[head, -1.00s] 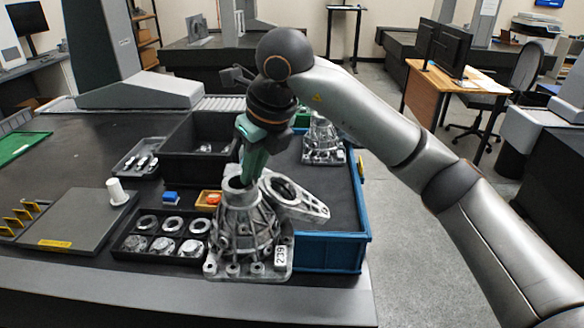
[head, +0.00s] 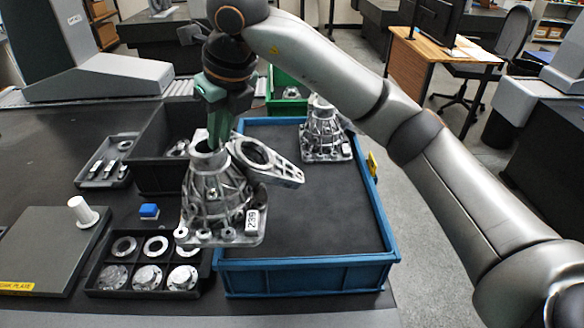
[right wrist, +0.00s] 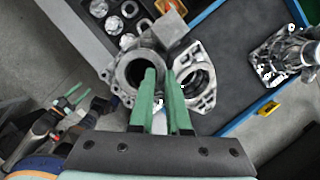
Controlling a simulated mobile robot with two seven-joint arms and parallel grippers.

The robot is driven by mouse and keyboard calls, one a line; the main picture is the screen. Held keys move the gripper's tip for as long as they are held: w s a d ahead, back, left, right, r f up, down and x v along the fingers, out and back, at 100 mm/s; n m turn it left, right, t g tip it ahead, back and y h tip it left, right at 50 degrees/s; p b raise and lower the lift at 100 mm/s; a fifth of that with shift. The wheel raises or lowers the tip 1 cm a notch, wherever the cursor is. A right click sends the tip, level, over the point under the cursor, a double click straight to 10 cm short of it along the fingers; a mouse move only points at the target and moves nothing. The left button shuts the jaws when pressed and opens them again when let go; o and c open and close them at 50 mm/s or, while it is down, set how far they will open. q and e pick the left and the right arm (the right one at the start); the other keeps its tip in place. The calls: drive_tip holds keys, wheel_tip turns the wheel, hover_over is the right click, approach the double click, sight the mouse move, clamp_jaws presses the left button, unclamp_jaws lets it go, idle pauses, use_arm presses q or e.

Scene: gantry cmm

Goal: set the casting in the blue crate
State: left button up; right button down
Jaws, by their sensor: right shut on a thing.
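The casting (head: 218,200) is a grey ribbed metal housing with a flat flanged base, a side arm with a large ring, and a tag reading 239. My right gripper (head: 217,143) is shut on the rim of its top ring. The casting hangs upright and appears in front of the left wall of the blue crate (head: 305,276); its height above it is unclear. In the right wrist view, the green fingers (right wrist: 156,98) grip the ring of the casting (right wrist: 128,74). Green fingers at lower left there look like my left gripper (right wrist: 75,95); its opening is unclear.
A similar casting (head: 325,135) stands at the crate's back right. The crate's dark floor is otherwise clear at front and centre. A tray of round flanges (head: 150,263), a black bin (head: 150,178) and a blue block (head: 149,211) lie left of the crate.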

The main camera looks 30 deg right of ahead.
drive_tip(key=shift+w+r, duration=0.3)
drive_tip(key=shift+r, duration=0.05)
drive_tip(key=shift+w+d+f, duration=0.1)
drive_tip(key=shift+w+d, duration=0.05)
drive_tip(key=d+f, duration=0.1)
drive_tip(key=d, duration=0.1)
drive_tip(key=d+f+p, duration=0.1)
drive_tip(key=d, duration=0.2)
drive_tip(key=w+d+f, duration=0.1)
drive_tip(key=d, duration=0.2)
drive_tip(key=shift+w+d+f, duration=0.1)
drive_tip(key=shift+d+f, duration=0.05)
drive_tip(key=shift+f, duration=0.1)
drive_tip(key=w+d+f+p, duration=0.1)
drive_tip(key=d+f, duration=0.4)
drive_tip(key=f, duration=0.4)
drive_tip(key=shift+p, duration=0.3)
drive_tip(key=c, duration=1.3)
unclamp_jaws()
drive_tip(key=shift+s+d+f, duration=0.1)
drive_tip(key=shift+s+f, duration=0.1)
drive_tip(key=shift+f, duration=0.35)
drive_tip(key=shift+c, duration=0.2)
drive_tip(key=o, duration=0.5)
drive_tip(key=shift+r, duration=0.1)
drive_tip(key=shift+c, duration=0.2)
use_arm(q)
drive_tip(key=shift+w+r, duration=0.25)
drive_tip(key=shift+r, duration=1)
